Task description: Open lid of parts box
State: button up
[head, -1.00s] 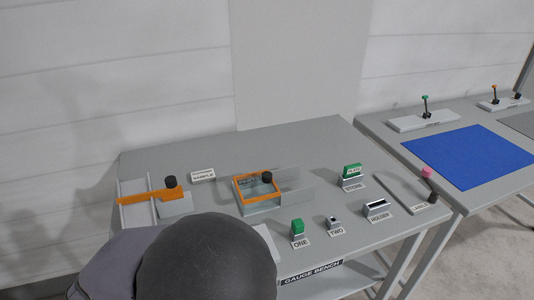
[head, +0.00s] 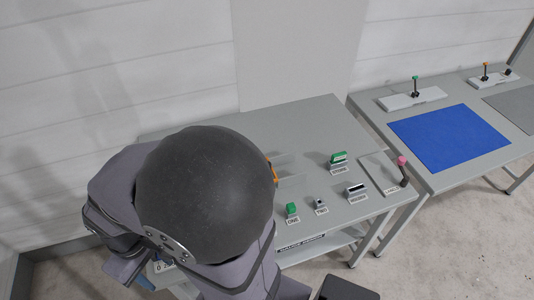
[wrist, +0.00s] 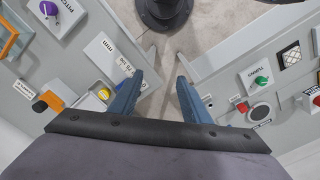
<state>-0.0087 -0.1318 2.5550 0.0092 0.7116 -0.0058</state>
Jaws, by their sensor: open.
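A box with an orange-edged lid stands on the gauge bench in the head view. Only a thin orange edge of the lid (head: 273,170) shows beside my arm, which hides the rest. I cannot read a name on it, so I cannot tell if it is the parts box. My gripper (wrist: 160,98) is open and empty in the wrist view, its two blue fingers apart over a gap between two bench tops.
On the gauge bench are a green block (head: 292,209), a holder (head: 356,189) and a pink-topped lever (head: 403,168). A second bench with a blue mat (head: 450,137) stands to the right. The wrist view shows a purple knob (wrist: 48,8) and a green knob (wrist: 261,80).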

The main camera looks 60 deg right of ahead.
jog(key=d+f+n+g+h+b, duration=0.3)
jog(key=d+f+b, duration=0.1)
jog(key=d, duration=1)
jog(key=d+f+n+g+h+b, duration=0.3)
jog(key=d+b, duration=0.4)
jog(key=d, duration=0.8)
jog(key=w+d+f+n+g+h+b, duration=0.1)
jog(key=d+f+b, duration=0.4)
jog(key=d, duration=1)
jog(key=shift+d+n+g+h, duration=0.1)
jog(key=shift+n+g+h, duration=0.8)
jog(key=shift+g+h, duration=0.4)
jog(key=shift+s+d+r, duration=0.1)
jog(key=shift+d+r, duration=0.05)
jog(key=shift+d, duration=0.15)
jog(key=shift+s+d, duration=0.2)
jog(key=shift+s, duration=0.05)
jog(key=shift+p+x, duration=1)
jog(key=shift+x, duration=2.35)
